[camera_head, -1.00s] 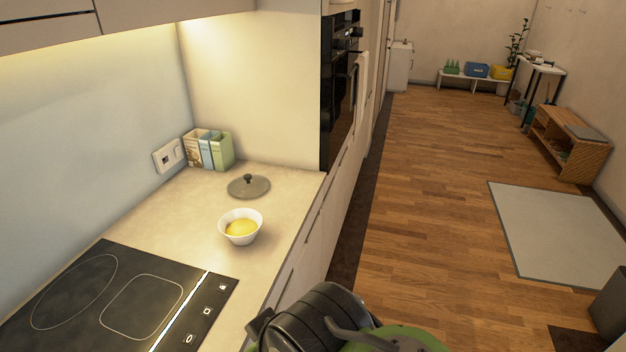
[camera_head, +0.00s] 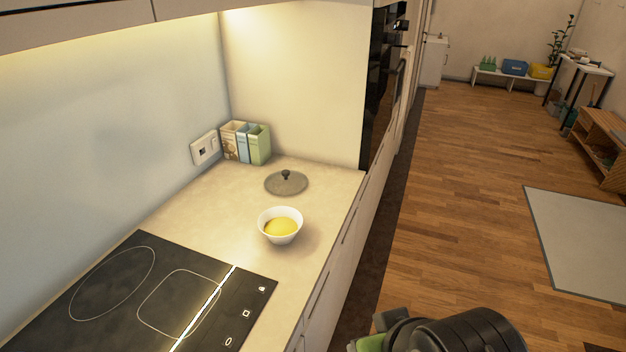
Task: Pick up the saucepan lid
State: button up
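The saucepan lid (camera_head: 286,184) lies flat on the counter, grey and round with a dark knob on top. It is near the back corner of the counter, beside the tall oven cabinet. My arm shows as dark and green parts at the bottom right, over the floor and apart from the counter. My gripper's fingertips cannot be made out, so its opening is not clear. No part of my arm touches the lid.
A white bowl with yellow contents (camera_head: 281,227) stands just in front of the lid. Several boxes (camera_head: 246,143) stand behind it at the wall. A black cooktop (camera_head: 150,300) fills the near counter. The tall cabinet with the oven (camera_head: 384,85) rises right of the lid.

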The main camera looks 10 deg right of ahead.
aim_at(286, 183)
jog(key=u, duration=2.15)
jog(key=z, duration=2.15)
jog(key=i+l+u, duration=0.3)
jog(key=l+u, duration=0.25)
jog(key=i, duration=0.05)
